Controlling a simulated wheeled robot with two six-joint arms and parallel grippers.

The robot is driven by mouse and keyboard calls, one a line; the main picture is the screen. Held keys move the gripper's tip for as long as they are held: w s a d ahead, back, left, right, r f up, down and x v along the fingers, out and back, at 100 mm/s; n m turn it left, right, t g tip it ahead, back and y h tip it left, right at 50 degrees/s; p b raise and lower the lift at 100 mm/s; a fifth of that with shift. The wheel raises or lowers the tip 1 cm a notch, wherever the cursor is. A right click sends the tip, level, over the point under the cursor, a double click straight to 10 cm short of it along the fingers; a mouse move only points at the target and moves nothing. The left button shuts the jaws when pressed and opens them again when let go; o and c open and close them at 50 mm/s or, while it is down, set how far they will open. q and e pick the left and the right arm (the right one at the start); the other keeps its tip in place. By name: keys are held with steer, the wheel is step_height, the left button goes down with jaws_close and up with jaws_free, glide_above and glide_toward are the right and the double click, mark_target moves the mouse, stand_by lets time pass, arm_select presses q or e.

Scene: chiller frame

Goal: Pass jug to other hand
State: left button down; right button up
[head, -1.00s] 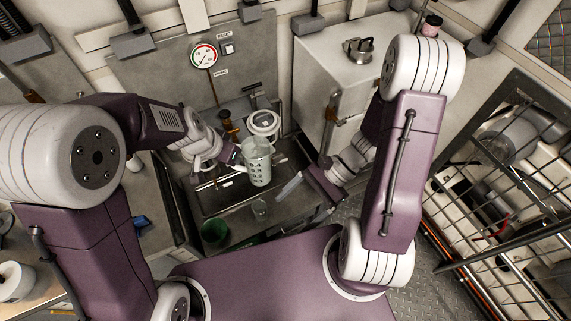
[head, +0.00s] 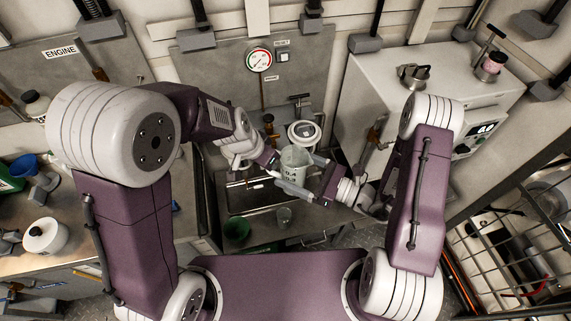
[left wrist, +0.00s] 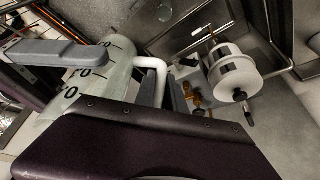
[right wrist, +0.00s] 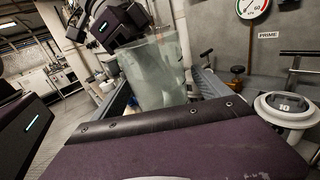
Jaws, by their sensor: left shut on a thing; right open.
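The jug (head: 296,163) is translucent and pale, with dark measuring marks. It is held up over the sink area, roughly upright. My left gripper (head: 276,165) is shut on it at its handle side; the white handle (left wrist: 160,66) shows in the left wrist view beside the jug body (left wrist: 105,75). My right gripper (head: 306,174) is open, with its fingers on either side of the jug. In the right wrist view the jug (right wrist: 158,72) stands between these fingers, with my left gripper behind it. Whether the right fingers touch the jug is unclear.
A white lidded canister (head: 303,131) stands behind the jug. A white cabinet (head: 385,100) is to the right, and a wire rack (head: 520,225) at far right.

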mark_target(282, 165)
steer(key=shift+x, duration=1.9)
steer(key=c, duration=1.2)
arm_select(q)
steer(key=c, duration=1.8)
jaws_free()
arm_select(e)
steer(key=shift+c, duration=1.4)
arm_select(q)
steer(key=o, duration=0.5)
